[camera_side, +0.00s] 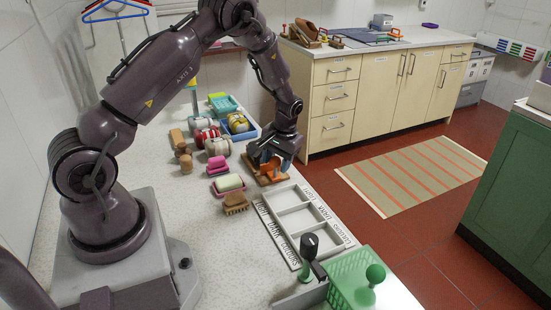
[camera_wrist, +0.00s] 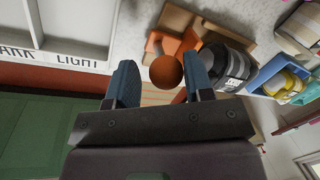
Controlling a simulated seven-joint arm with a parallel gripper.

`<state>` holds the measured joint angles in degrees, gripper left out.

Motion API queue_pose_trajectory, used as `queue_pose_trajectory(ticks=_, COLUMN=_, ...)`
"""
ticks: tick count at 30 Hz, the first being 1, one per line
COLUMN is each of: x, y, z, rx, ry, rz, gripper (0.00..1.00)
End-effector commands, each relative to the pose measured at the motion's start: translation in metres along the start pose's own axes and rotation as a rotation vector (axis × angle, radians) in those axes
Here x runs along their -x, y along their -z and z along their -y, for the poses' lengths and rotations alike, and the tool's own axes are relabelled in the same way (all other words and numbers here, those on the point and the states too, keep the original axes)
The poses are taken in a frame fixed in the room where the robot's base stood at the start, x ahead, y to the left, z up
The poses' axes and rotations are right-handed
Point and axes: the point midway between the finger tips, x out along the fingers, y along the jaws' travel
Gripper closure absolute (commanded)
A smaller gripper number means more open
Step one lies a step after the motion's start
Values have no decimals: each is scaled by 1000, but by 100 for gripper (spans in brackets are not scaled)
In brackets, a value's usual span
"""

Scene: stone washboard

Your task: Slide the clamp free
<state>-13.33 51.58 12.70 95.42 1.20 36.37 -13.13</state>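The orange clamp (camera_side: 269,170) is on a brown wooden board (camera_side: 258,180) on the counter. In the wrist view, the clamp's orange body (camera_wrist: 178,44) and its round brown knob (camera_wrist: 166,71) show. My gripper (camera_side: 267,160) is low over the clamp, pointing down. In the wrist view, the two blue fingers of my gripper (camera_wrist: 160,82) stand apart with the knob between them. A gap shows at the left finger; the right finger looks close to the knob, and contact cannot be told. The gripper hides part of the clamp in the side view.
A white labelled sorting tray (camera_side: 305,218) lies just in front. Soap in a pink dish (camera_side: 229,184), a brush (camera_side: 235,203), rolled cloths (camera_side: 217,146) and a blue tray (camera_side: 243,133) are close by. A green basket (camera_side: 352,277) stands at the near end.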

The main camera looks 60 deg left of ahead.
Motion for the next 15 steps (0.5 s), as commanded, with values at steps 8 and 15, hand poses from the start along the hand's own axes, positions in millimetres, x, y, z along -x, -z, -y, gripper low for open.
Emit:
queue_pose_trajectory(ticks=8, x=2, y=1, z=0, rx=0, ry=0, rz=-5, gripper=54)
queue_pose_trajectory(ticks=15, x=38, y=2, z=0, rx=0, ry=-2, rz=-10, gripper=54)
